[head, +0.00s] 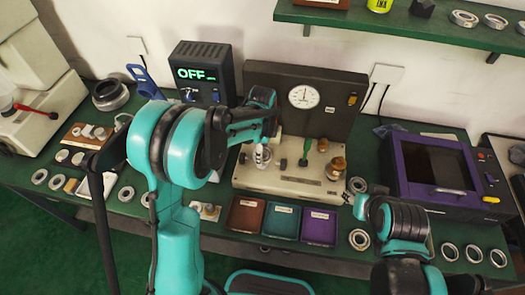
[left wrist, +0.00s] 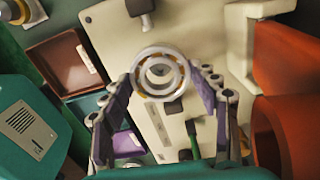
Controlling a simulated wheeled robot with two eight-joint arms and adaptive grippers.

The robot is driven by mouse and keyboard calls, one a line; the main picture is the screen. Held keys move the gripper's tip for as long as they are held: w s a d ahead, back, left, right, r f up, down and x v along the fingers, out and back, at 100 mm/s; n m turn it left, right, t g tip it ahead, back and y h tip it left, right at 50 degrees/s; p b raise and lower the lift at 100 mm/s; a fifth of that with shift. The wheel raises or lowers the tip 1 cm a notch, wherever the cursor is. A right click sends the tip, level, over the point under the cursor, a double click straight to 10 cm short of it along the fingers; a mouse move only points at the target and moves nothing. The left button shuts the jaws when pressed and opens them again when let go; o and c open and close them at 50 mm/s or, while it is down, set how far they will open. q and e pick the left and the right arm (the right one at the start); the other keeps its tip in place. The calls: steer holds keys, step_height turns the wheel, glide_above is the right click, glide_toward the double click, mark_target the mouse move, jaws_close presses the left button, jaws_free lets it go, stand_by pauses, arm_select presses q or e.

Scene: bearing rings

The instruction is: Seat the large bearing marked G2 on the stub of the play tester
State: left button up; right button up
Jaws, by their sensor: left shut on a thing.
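The play tester is a beige base (head: 290,184) with a dark upright plate and a round dial (head: 303,97). A green-handled part (head: 305,152) and a brass knob (head: 337,166) stand on it. My left gripper (head: 262,140) is over the left part of the base. In the left wrist view the left gripper (left wrist: 160,88) is shut on a silver bearing ring (left wrist: 181,72), held between its purple fingertips. A grey round shape shows inside the ring; I cannot tell whether the ring is around the stub or above it. No G2 mark is legible.
Brown (head: 245,215), teal (head: 281,222) and purple (head: 318,227) trays lie in front of the tester. A purple-framed device (head: 435,170) stands right. Loose rings lie at left (head: 126,193) and right (head: 449,251). A dark "OFF" display box (head: 203,73) stands behind left.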

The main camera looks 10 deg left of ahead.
arm_select(q)
steer(key=shift+f+b, duration=1.35)
steer(key=shift+f, duration=0.4)
steer(key=o, duration=1.6)
steer(key=shift+c, duration=0.2)
steer(key=shift+r, duration=0.1)
step_height(320, 180, up, 7)
steer(key=shift+f, duration=0.1)
steer(key=shift+w+r, duration=0.1)
steer(key=shift+r, duration=0.5)
steer(key=shift+c, duration=0.3)
steer(key=shift+r, duration=0.1)
